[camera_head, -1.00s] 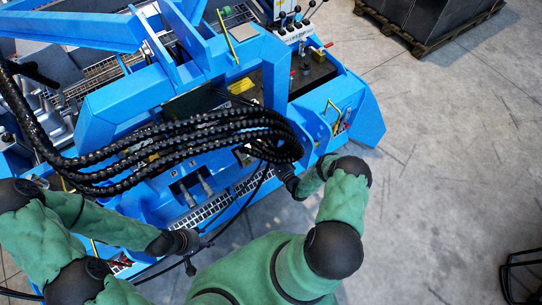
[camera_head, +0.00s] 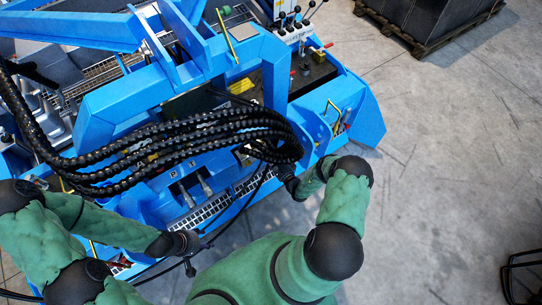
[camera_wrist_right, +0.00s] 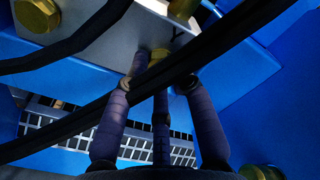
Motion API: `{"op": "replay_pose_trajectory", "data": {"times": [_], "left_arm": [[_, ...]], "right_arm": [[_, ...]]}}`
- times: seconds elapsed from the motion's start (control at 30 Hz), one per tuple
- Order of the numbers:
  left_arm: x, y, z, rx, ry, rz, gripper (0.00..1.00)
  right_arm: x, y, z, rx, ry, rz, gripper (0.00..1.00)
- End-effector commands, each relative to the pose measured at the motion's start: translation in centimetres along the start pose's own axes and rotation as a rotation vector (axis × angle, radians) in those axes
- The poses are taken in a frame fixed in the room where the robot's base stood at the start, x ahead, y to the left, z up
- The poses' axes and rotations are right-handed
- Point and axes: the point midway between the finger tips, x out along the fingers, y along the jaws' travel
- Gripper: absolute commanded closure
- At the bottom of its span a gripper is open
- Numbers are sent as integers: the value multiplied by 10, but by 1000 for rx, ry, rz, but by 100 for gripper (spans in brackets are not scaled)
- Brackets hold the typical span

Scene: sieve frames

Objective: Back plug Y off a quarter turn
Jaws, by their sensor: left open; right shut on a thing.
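Plug Y (camera_wrist_right: 158,54) is a brass-coloured fitting on a grey metal block (camera_wrist_right: 110,45) in the right wrist view, just below a dark letter Y. My right gripper (camera_wrist_right: 163,76) has its fingers closed around this plug. A black hose crosses in front of the fingers and hides part of the grip. In the head view the right hand goes in under the black hose bundle (camera_head: 200,145), and its fingertips and the plug are hidden there. My left gripper (camera_head: 190,266) is open, small and dark, at the machine's near edge, apart from plug Y.
The blue machine (camera_head: 350,110) fills the upper left of the head view. Other brass fittings (camera_wrist_right: 38,14) sit on the block. A slotted grating (camera_wrist_right: 70,130) lies behind the fingers. Black crates on a pallet (camera_head: 425,25) stand at the top right; the concrete floor (camera_head: 450,170) is open.

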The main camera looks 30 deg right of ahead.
Motion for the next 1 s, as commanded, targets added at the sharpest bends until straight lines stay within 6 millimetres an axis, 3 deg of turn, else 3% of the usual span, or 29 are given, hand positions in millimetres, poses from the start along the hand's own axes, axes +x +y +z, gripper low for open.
{"op": "replay_pose_trajectory", "data": {"times": [0.27, 0.3, 0.37, 0.77, 1.0], "left_arm": [[0, 0, 0, 0, 0, 0, 46], [0, 0, 0, 0, 0, 0, 46], [0, 0, 0, 0, 0, 0, 46], [0, 0, 0, 0, 0, 0, 46], [0, 0, 0, 0, 0, 0, 46]], "right_arm": [[3, -2, 5, -3, -17, -4, 100], [3, -2, 5, -3, -17, -4, 67], [3, -2, 5, -3, -17, -4, 52], [-4, 0, 2, 1, -5, 0, 52], [-40, 0, 0, 2, -1, 0, 52]]}}
